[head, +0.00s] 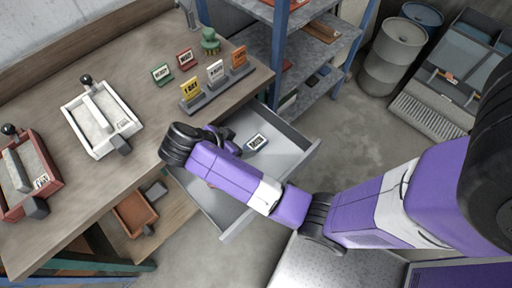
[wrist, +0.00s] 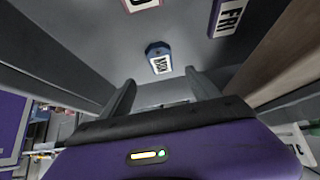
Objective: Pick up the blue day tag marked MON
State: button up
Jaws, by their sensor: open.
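The blue tag (wrist: 159,58) lies in the open grey drawer (head: 300,150), its white face reading MON. It also shows in the head view as a dark-edged tag (head: 257,142) on the drawer floor. My gripper (wrist: 160,82) is open and empty, its two fingers apart. In the wrist view the tag sits just beyond the fingertips, roughly centred between them, and no contact shows. In the head view my arm reaches over the drawer and hides part of its inside; the fingers are hard to make out there.
A purple tag marked FRI (wrist: 228,18) and a reddish tag (wrist: 142,4), cut off by the frame, lie nearby in the drawer. The drawer walls rise on both sides. The workbench (head: 140,60) above holds several coloured signs and two moulding trays. A shelf unit (head: 315,70) stands behind.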

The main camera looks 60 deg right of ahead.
aim_at(254, 144)
jog(key=shift+d+f, duration=0.15)
jog(key=shift+f, duration=0.65)
jog(key=p+x, duration=0.1)
jog(key=x, duration=0.6)
jog(key=shift+s+d, duration=0.1)
jog(key=shift+d, duration=0.2)
jog(key=shift+c, duration=0.2)
jog(key=c, duration=1.4)
jog(key=shift+r, duration=0.1)
